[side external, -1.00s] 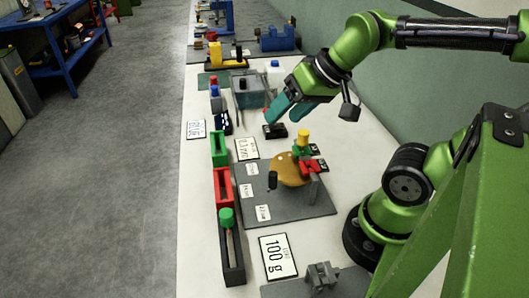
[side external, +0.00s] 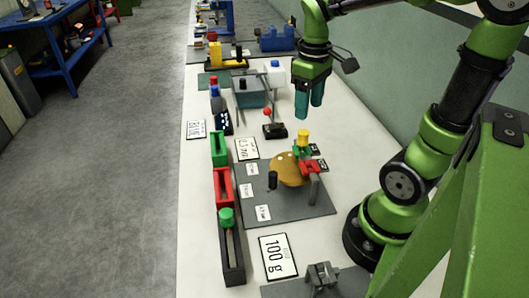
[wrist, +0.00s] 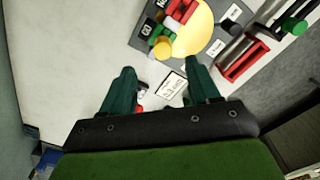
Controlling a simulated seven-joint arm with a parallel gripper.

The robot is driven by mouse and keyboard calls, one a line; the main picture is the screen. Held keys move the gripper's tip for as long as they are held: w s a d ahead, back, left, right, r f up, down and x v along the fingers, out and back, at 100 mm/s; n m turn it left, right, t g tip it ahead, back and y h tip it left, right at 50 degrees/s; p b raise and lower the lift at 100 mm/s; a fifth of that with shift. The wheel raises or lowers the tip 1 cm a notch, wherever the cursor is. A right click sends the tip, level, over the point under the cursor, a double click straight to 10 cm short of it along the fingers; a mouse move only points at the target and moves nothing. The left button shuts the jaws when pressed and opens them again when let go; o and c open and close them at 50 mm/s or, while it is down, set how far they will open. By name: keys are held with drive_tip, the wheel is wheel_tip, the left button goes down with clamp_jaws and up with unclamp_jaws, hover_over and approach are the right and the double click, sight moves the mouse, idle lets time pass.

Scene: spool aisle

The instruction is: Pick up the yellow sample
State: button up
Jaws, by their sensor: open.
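The yellow sample (side external: 303,136) is a small yellow cylinder standing upright on a green piece, beside a round orange-yellow disc (side external: 287,174) on a grey plate (side external: 318,204). In the wrist view the yellow sample (wrist: 162,48) shows near the top middle, at the disc's edge. My gripper (side external: 309,112) points down above the bench, behind the sample in the side view and apart from it. In the wrist view my gripper (wrist: 160,88) has its two teal fingers spread with nothing between them.
A red-knobbed lever (side external: 268,112) stands left of my gripper. Green, red and black holders (side external: 222,187) line the bench's left edge. White label cards lie around, including a 100 g card (side external: 277,257).

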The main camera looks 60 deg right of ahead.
sight(305, 132)
wheel_tip(305, 132, down, 9)
drive_tip(key=shift+w+a+f, duration=0.1)
drive_tip(key=shift+a+f, duration=0.05)
drive_tip(key=shift+f, duration=0.05)
idle(0.3)
